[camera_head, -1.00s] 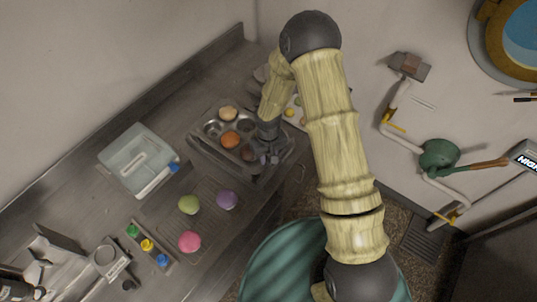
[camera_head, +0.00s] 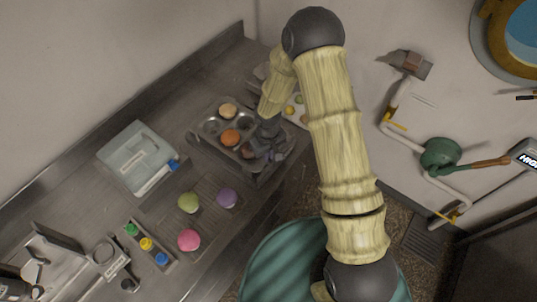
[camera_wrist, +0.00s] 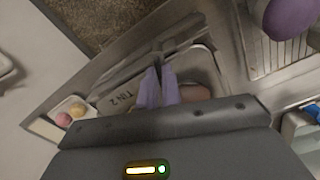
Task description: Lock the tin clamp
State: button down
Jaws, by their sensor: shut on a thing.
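The muffin tin (camera_head: 207,151) sits on the metal counter, with round buns in some cups. My gripper (camera_head: 262,152) is low at the tin's right side. In the wrist view its pale purple fingers (camera_wrist: 158,82) are close together, at a grey metal clamp bar (camera_wrist: 157,47) along the tin's edge. They are shut on what looks like the clamp's lever. The fingers hide the part held, and I cannot tell the clamp's exact position.
A lidded clear box (camera_head: 125,150) stands left of the tin. Green (camera_head: 189,202), purple (camera_head: 227,198) and pink (camera_head: 189,240) balls lie on a rack in front. A small tray of coloured pieces (camera_head: 299,113) is behind my gripper. The counter's edge is close on the right.

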jog(key=shift+s+a+n+b, duration=0.1)
jog(key=shift+n+b, duration=0.25)
jog(key=shift+n, duration=0.65)
jog(key=shift+s+a+n+b, duration=0.1)
jog(key=shift+n+b, duration=0.25)
jog(key=shift+n, duration=0.65)
jog(key=c, duration=1.6)
grip_release()
notch_tip(320, 180, up, 18)
jog(key=b, duration=0.3)
jog(key=shift+f, duration=0.25)
